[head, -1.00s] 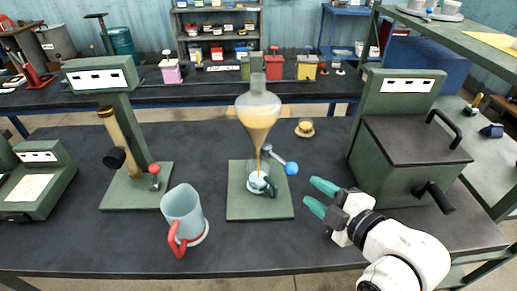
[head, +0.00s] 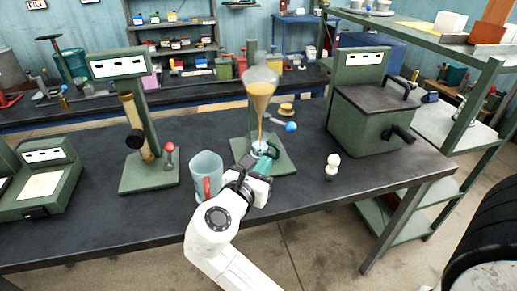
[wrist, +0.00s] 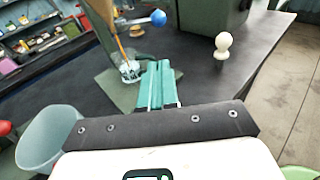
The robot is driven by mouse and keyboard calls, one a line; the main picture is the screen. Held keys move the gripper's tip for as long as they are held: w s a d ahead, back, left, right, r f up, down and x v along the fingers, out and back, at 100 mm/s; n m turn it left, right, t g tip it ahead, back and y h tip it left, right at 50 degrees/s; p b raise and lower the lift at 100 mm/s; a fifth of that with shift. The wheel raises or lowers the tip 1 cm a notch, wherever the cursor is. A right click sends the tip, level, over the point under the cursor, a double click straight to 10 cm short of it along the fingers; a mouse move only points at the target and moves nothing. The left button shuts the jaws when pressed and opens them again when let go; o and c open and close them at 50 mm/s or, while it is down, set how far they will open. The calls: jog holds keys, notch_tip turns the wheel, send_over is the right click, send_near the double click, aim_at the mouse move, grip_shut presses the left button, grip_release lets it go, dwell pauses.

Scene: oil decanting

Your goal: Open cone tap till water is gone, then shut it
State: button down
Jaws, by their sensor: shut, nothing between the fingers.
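The glass cone (head: 260,96) holds amber liquid on the green stand (head: 283,163). A thin amber line runs from its tip down to a small clear beaker (head: 258,148). I cannot make out a separate water layer. The tap's lever ends in a blue knob (head: 291,126), sticking out to the right below the cone; the knob also shows in the wrist view (wrist: 158,18). My gripper (head: 266,158) is shut and empty in front of the beaker, below the blue knob. In the wrist view its teal fingers (wrist: 158,86) are together, apart from the knob.
A pale jug with a red handle (head: 206,172) stands close left of my gripper. A white knobbed piece (head: 332,166) stands to the right. The front right tabletop is clear.

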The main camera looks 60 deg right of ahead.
jog(key=p, duration=0.1)
send_near(283, 124)
jog(key=d, duration=0.1)
jog(key=s+d+f, duration=0.1)
jog(key=d, duration=0.1)
jog(key=s+d+f, duration=0.1)
jog(key=d, duration=0.1)
jog(key=shift+s, duration=0.15)
